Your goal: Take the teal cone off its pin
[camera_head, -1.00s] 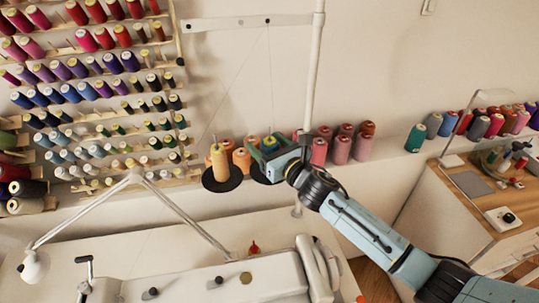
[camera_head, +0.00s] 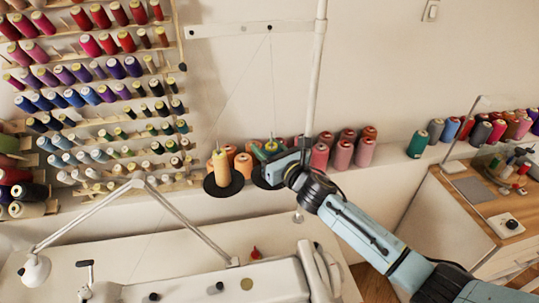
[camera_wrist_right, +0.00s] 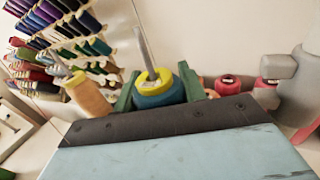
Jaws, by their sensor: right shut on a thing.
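The teal cone (camera_wrist_right: 157,90) with a yellow top sits between the two green fingers of my right gripper (camera_wrist_right: 158,92) in the right wrist view. The fingers are shut on its sides. A grey pin (camera_wrist_right: 143,48) rises out of the cone's top. In the head view the cone (camera_head: 271,147) is mostly hidden by my right gripper (camera_head: 272,157), over the right black disc (camera_head: 262,181) of the thread stand. I cannot tell how far the cone's base is from the disc. My left gripper is not in view.
An orange-yellow cone (camera_head: 221,167) stands on the left black disc (camera_head: 222,188), close beside the gripper. A white pole (camera_head: 315,75) rises just right of it. Several pink and red cones (camera_head: 342,155) stand behind. The sewing machine (camera_head: 235,283) is below.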

